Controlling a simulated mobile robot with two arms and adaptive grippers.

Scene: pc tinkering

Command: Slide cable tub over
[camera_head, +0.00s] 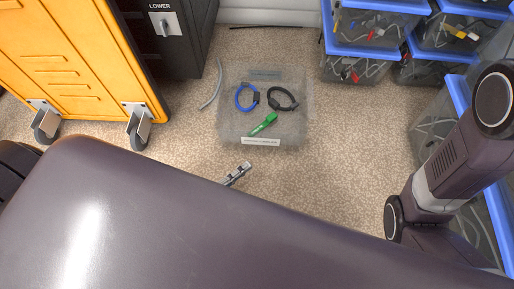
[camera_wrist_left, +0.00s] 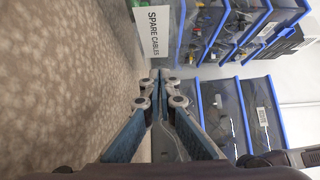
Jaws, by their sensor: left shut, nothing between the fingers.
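The cable tub (camera_head: 290,140) is a clear, see-through bin on the carpet floor, in the upper middle of the head view. It holds a blue coiled cable (camera_head: 241,99), a black coiled cable (camera_head: 283,101) and a green item (camera_head: 264,124). A white label (camera_head: 260,142) is on its near wall; in the left wrist view the label (camera_wrist_left: 153,32) reads "SPARE CABLES". My left gripper (camera_head: 238,172) is low, on the near side of the tub and a little apart from it. Its fingers (camera_wrist_left: 160,86) are shut and empty, pointing toward the labelled wall. My right gripper is out of view.
Blue-rimmed bins of cables (camera_head: 370,40) are stacked at the back right and along the right. An orange wheeled cabinet (camera_head: 70,60) stands at left, beside a dark cabinet (camera_head: 170,50). A grey cable (camera_head: 212,88) lies left of the tub. Carpet is clear right of the tub.

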